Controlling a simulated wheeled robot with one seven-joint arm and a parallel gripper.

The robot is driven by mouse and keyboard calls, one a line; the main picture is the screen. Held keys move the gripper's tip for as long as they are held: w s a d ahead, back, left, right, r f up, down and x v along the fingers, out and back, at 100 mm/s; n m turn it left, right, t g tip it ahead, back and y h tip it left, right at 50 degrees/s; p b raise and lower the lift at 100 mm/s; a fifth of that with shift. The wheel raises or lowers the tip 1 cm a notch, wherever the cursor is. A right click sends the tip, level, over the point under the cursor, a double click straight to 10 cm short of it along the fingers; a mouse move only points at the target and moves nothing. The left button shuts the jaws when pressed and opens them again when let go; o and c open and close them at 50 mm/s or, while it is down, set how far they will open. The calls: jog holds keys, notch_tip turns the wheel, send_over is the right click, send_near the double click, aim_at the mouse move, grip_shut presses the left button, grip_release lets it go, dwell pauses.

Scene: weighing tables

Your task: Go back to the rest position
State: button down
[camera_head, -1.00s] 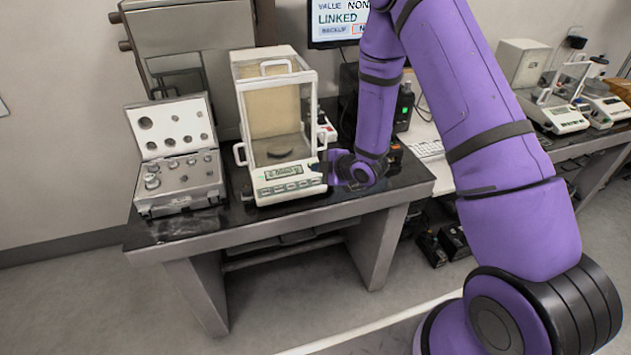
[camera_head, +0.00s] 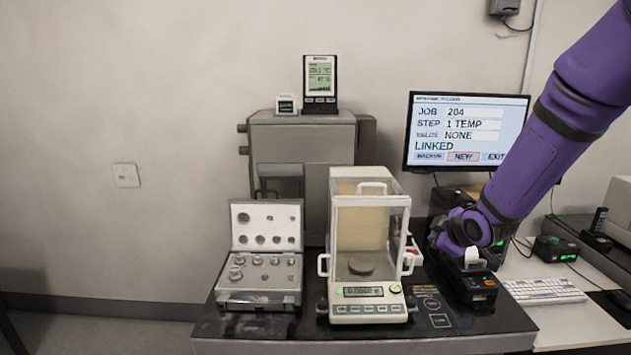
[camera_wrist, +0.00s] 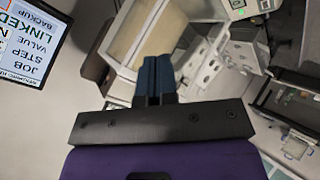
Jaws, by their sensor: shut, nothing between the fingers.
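My purple arm reaches in from the upper right in the head view. Its wrist (camera_head: 465,228) is above the right side of the black table, right of the balance and in front of the monitor; the fingertips cannot be made out there. In the wrist view my gripper (camera_wrist: 156,62) shows two dark blue fingers pressed together with nothing between them. The glass-sided balance (camera_head: 369,310) stands on the table with a dark round pan inside. In the wrist view the balance's pale housing (camera_wrist: 135,35) lies beyond the fingertips, seemingly apart from them.
An open weight case (camera_head: 265,298) stands left of the balance. A small black device with white paper (camera_head: 478,285) sits below my wrist. The monitor (camera_head: 468,128) is behind the arm. A keyboard (camera_head: 545,291) lies at right.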

jog(key=s+d+r+m+g+h, duration=0.25)
jog(key=s+r+m, duration=0.45)
jog(key=s+r, duration=0.65)
jog(key=s+r+m+g, duration=0.1)
jog(key=s+r+m, duration=0.1)
jog(key=s, duration=0.8)
jog(key=s+a+r+m+g, duration=0.1)
jog(key=s+r+m, duration=0.2)
jog(key=s, duration=0.7)
jog(key=shift+y, duration=0.45)
jog(key=shift+a, duration=0.1)
